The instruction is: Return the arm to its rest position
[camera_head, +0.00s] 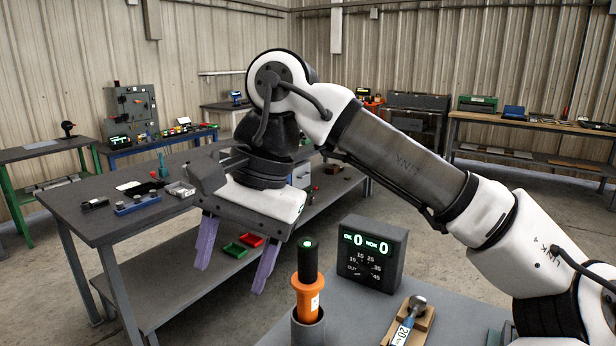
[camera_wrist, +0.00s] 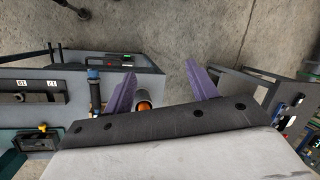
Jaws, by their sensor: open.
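My gripper (camera_head: 231,278) hangs from the raised arm, its two purple fingers pointing down and spread wide apart. It is open, with nothing between the fingers. It hangs in front of the grey workbench on the left, left of the near table.
An orange tool with a black top (camera_head: 308,285) stands upright in a holder on the near table. A counter display box (camera_head: 371,256) and a torque tool in a wooden cradle (camera_head: 408,322) are beside it. A grey workbench (camera_head: 95,222) stands left.

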